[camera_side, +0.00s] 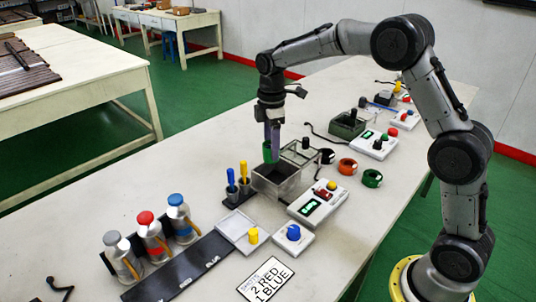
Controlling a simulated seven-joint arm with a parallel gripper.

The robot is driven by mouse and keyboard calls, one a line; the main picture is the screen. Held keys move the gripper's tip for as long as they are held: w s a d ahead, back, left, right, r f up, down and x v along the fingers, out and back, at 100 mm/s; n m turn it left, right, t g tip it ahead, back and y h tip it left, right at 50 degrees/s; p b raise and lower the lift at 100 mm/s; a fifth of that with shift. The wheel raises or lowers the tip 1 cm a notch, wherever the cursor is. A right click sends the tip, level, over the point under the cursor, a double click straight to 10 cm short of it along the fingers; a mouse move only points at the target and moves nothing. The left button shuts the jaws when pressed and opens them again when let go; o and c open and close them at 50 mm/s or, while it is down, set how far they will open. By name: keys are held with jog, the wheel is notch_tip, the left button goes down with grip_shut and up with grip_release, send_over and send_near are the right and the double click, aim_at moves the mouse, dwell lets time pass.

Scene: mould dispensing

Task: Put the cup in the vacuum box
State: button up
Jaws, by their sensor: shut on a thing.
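My gripper (271,150) points straight down and is shut on a green cup (266,153). The fingers partly hide the cup, so I cannot see its inside. The cup is above the back left side of a clear-walled box (283,192), which looks like the vacuum box. The box stands open at the top, with a clear framed lid (303,149) on its far right side. I cannot tell whether the cup's bottom is below the box rim.
Blue- and yellow-handled tools (231,181) stand left of the box. A control unit with a green display (317,203) sits at its right. Black, orange (347,166) and green (372,178) rings or cups lie beyond. Several capped bottles (152,236) stand front left.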

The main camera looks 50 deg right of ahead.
jog(key=shift+d+f, duration=0.8)
jog(key=shift+d, duration=0.3)
jog(key=shift+f, duration=4.05)
jog(key=shift+f, duration=0.3)
jog(key=o, duration=1.4)
jog(key=shift+r, duration=0.1)
jog(key=shift+r, duration=3.45)
